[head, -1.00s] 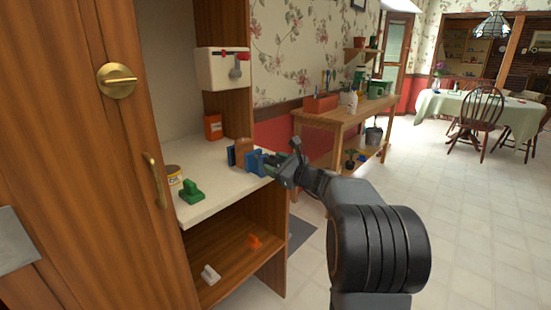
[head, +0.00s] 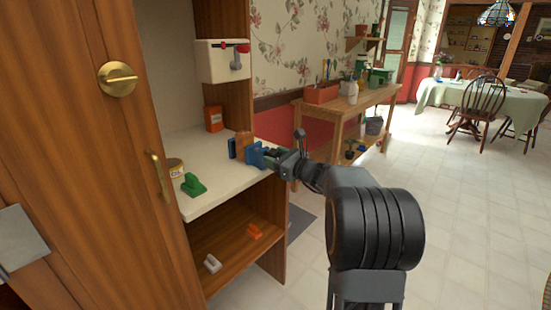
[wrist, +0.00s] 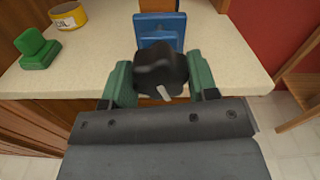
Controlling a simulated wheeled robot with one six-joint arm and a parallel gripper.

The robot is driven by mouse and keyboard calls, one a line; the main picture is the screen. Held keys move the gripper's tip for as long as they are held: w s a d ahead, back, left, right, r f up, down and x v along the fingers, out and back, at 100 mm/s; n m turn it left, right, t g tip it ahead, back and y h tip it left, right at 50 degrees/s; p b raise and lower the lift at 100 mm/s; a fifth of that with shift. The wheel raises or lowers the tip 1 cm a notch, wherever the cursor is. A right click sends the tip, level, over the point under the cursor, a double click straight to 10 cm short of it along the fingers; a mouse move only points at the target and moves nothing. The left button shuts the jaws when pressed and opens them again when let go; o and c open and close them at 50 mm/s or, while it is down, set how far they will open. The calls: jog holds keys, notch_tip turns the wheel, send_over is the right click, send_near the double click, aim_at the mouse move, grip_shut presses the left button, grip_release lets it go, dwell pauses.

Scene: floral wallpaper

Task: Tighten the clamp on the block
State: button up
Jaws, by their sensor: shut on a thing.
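The blue clamp (head: 256,156) stands on the white counter, with the brown wooden block (head: 244,146) between its jaws. In the wrist view the blue clamp plate (wrist: 160,31) is upright, and a black knob (wrist: 162,70) with a pale pointer mark sits in front of it. My gripper (wrist: 160,88) has its green fingers on both sides of the black knob and is shut on it. In the head view my gripper (head: 278,160) reaches the clamp from the right. The pointer mark points down and slightly right.
On the counter (head: 220,188) are a green object (head: 193,185), a yellow tin (head: 174,168) and an orange box (head: 213,118). An orange piece (head: 254,231) and a white piece (head: 212,263) lie on the lower shelf. A wooden bench (head: 345,110) stands behind to the right.

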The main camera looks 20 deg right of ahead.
jog(key=o, duration=0.9)
jog(key=p+v, duration=0.1)
jog(key=v, duration=1.2)
jog(key=shift+s+d, duration=0.1)
jog(key=shift+s, duration=0.3)
